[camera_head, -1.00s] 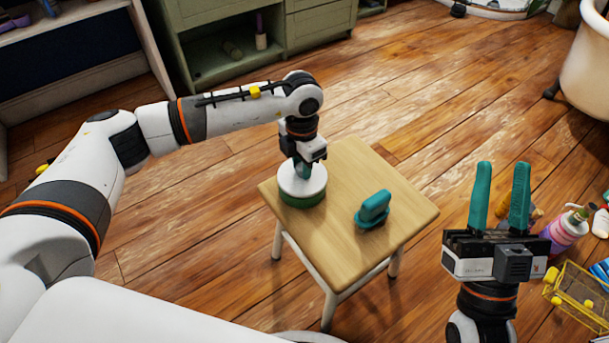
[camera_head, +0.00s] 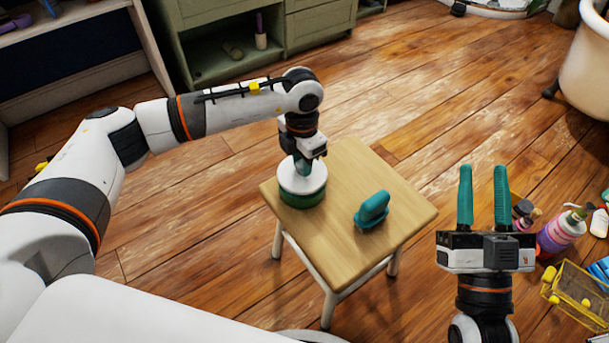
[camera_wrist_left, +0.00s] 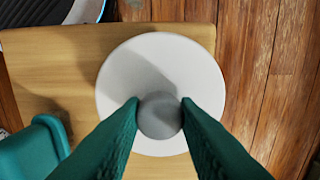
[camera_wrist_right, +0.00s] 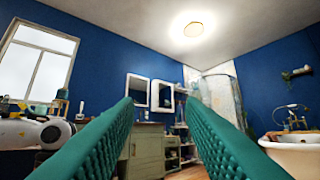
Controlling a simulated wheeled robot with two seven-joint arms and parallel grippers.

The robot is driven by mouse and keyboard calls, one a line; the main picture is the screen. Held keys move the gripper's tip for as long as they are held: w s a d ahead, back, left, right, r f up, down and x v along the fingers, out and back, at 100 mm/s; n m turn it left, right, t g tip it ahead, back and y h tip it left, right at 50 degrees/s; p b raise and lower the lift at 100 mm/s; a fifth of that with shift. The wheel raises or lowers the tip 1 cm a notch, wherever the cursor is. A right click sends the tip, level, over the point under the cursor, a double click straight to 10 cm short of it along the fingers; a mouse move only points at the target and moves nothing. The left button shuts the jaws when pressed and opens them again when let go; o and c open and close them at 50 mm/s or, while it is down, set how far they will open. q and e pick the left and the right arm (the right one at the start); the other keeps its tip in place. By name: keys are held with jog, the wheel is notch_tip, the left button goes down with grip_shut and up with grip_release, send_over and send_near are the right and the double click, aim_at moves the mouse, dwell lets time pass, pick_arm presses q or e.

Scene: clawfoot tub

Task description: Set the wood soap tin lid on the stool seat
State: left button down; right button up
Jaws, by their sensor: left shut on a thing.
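A round green tin (camera_head: 301,201) stands on the wooden stool seat (camera_head: 345,263), near its left corner. Its white round lid (camera_head: 288,178) is on top of it, or only just above; I cannot tell which. In the left wrist view the lid (camera_wrist_left: 160,65) has a grey knob (camera_wrist_left: 160,115) at its middle. My left gripper (camera_head: 302,166) points down over the lid, shut on the knob. It also shows in the left wrist view (camera_wrist_left: 159,110). My right gripper (camera_head: 484,195) is open and empty, right of the stool, its fingers pointing up and away.
A teal brush-like object (camera_head: 372,210) sits on the seat's right part. The seat between it and the tin is bare. Bottles (camera_head: 561,232) and a yellow wire basket (camera_head: 580,293) lie on the floor at right. A green cabinet (camera_head: 320,25) and the tub (camera_head: 590,70) stand farther back.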

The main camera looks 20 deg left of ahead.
pick_arm(q)
jog(key=shift+r+p, duration=0.45)
jog(key=shift+r, duration=0.25)
jog(key=shift+r+p, duration=0.45)
jog(key=shift+r, duration=0.2)
pick_arm(e)
notch_tip(320, 180, down, 6)
jog(key=w+g+h, duration=0.1)
jog(key=w+g, duration=0.1)
jog(key=g, duration=0.3)
jog(key=shift+d+f+h, duration=0.2)
jog(key=shift+d+h, duration=0.05)
jog(key=shift+h, duration=0.15)
